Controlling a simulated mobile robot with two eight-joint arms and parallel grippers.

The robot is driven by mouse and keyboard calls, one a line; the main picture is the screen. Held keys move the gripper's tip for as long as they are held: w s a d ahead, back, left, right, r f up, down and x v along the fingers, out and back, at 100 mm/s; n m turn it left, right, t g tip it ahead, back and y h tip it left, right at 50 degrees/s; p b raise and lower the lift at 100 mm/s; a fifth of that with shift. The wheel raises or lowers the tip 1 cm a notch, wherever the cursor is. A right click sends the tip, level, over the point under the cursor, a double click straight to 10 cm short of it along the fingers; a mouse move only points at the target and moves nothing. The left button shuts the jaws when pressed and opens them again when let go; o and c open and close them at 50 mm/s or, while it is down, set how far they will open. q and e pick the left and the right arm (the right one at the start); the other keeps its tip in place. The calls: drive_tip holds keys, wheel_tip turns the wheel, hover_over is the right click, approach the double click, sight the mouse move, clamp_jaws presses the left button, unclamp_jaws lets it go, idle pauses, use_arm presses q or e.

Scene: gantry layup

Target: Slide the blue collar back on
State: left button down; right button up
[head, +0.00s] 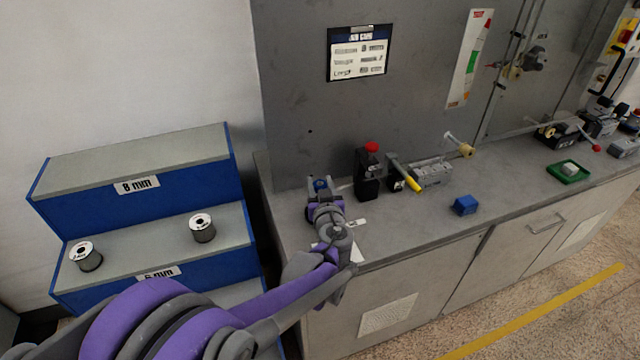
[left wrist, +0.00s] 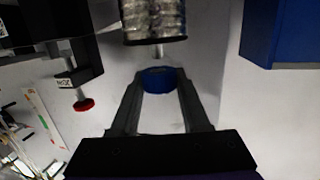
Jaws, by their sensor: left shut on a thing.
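The blue collar (left wrist: 158,80) is held between the two fingertips of my left gripper (left wrist: 159,84) in the left wrist view. In the head view my left gripper (head: 320,186) is at the left end of the grey bench, with a bit of the blue collar (head: 320,184) showing at its tip. A ribbed metal cylinder (left wrist: 153,18) with a dark rim is just beyond the collar in the wrist view. A thin pin (left wrist: 159,50) shows between cylinder and collar. I cannot tell whether pin and collar touch. My right gripper is out of view.
A black stand with a red knob (head: 371,147) is right of my left gripper; the knob (left wrist: 84,104) also shows in the wrist view. A blue block (head: 465,205) and a green tray (head: 568,181) lie on the bench. Blue steps (head: 140,208) hold two spools at left.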

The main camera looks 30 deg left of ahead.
use_arm(q)
drive_tip(key=shift+f+b, duration=0.8)
drive_tip(key=shift+f, duration=0.55)
drive_tip(key=shift+c, duration=1.5)
unclamp_jaws()
drive_tip(key=shift+s+d, duration=0.1)
drive_tip(key=v, duration=1)
drive_tip(key=shift+s, duration=0.25)
drive_tip(key=shift+d, duration=0.1)
